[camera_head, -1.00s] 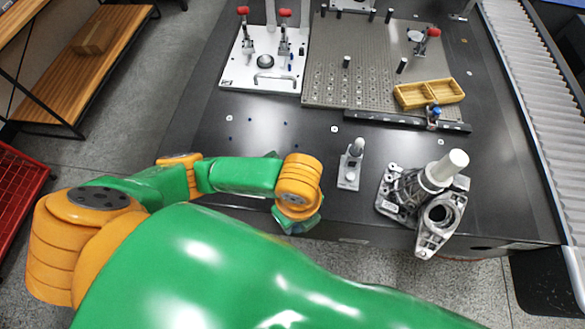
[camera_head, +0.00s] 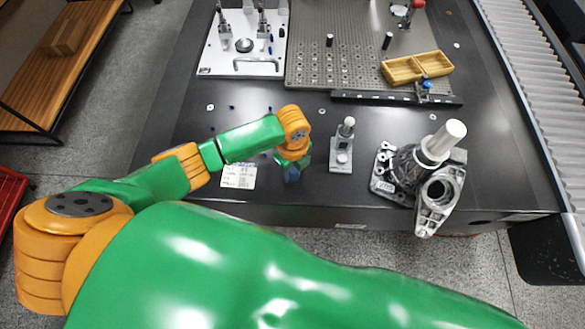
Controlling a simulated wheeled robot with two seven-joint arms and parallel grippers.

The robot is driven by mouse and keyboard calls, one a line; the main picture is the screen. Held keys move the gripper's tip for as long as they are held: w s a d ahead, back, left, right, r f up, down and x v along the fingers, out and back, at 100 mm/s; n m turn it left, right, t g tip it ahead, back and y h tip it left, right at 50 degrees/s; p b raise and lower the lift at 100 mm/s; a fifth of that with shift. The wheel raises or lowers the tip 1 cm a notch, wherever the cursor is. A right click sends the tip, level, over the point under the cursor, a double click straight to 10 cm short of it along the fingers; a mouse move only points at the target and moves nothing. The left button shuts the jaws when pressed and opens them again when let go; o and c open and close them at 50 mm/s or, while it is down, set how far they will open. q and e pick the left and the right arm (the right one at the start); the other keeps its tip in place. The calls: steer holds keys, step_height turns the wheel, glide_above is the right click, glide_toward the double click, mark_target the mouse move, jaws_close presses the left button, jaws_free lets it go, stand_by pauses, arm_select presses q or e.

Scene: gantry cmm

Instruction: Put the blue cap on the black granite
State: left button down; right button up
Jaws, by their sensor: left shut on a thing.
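The black granite (camera_head: 500,165) is the dark, glossy top of the table, seen in the head view. My left gripper (camera_head: 292,172) points down over its front part, left of a small grey stand. It is shut on a small dark blue piece at its tip, which I take for the blue cap (camera_head: 292,176). The gripper's wrist and fingers hide most of the cap, and I cannot tell whether it touches the granite. My right gripper is not in view.
The grey stand (camera_head: 341,158) and a metal casting with a white cylinder (camera_head: 440,142) stand to the right. Behind are a yellow tray (camera_head: 402,72), a perforated plate (camera_head: 310,65) and a white fixture plate (camera_head: 215,65). A printed label (camera_head: 238,176) lies left of the gripper.

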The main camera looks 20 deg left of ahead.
arm_select(q)
steer(key=shift+c, duration=1.8)
jaws_free()
steer(key=shift+f, duration=0.1)
step_height(320, 180, up, 12)
steer(key=shift+r+p, duration=0.15)
steer(key=shift+p, duration=0.8)
steer(key=shift+s, duration=0.1)
